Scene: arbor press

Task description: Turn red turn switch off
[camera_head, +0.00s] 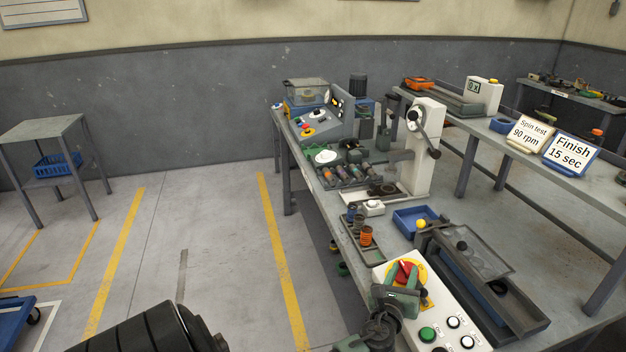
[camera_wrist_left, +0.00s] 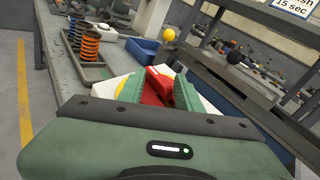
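The red turn switch (camera_head: 405,270) sits on a yellow round plate on a white control panel (camera_head: 441,318) at the near end of the workbench. My left gripper (camera_head: 403,283) is over the switch, with its green fingers on either side of the red knob. In the left wrist view, the red switch (camera_wrist_left: 161,84) shows between the two green fingertips (camera_wrist_left: 158,90). The fingers are spread apart; whether they touch the knob cannot be told. My right gripper is not in view.
The panel also carries a green button (camera_head: 428,334) and several black and white ones. A yellow ball-topped lever (camera_head: 421,224) and a blue tray (camera_head: 414,220) stand behind it. An arbor press (camera_head: 420,150) stands farther back.

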